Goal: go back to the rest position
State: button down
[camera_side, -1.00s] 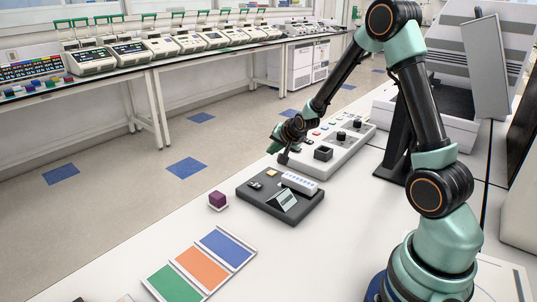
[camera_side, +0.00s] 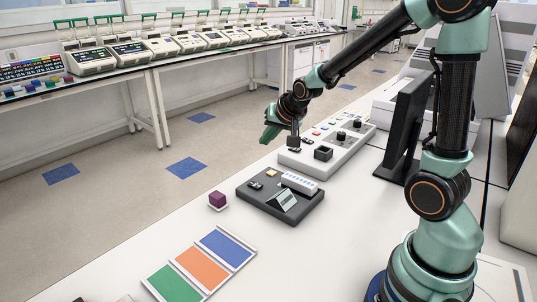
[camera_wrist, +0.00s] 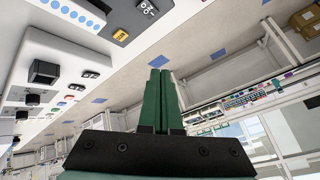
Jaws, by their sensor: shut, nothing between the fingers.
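My gripper (camera_side: 268,137) is up in the air in the side view, above the table's far edge and close to the grey control panel (camera_side: 325,165). Its green fingers also show in the wrist view (camera_wrist: 158,88), lying together with nothing between them. The panel carries knobs, small coloured buttons and a black square block. In front of it lies a dark board (camera_side: 262,207) with a white strip, switches and a small tilted display. The gripper is apart from both.
A purple cube (camera_side: 217,199) sits on the white table. Blue (camera_side: 228,246), orange (camera_side: 200,265) and green (camera_side: 173,285) mats lie nearer. A dark monitor (camera_side: 407,125) stands right of the panel. Several thermal cyclers (camera_side: 88,58) line the back bench.

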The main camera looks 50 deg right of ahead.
jog(key=s+a+r+n+g+y, duration=0.1)
jog(key=s+a+r+n, duration=0.2)
jog(key=s, duration=0.5)
jog(key=s+a+r+n+g+y, duration=0.1)
jog(key=s+a+r+n, duration=0.3)
jog(key=s+a+n, duration=0.2)
jog(key=shift+s+a, duration=1.05)
jog(key=shift+s, duration=0.2)
dwell(5.0)
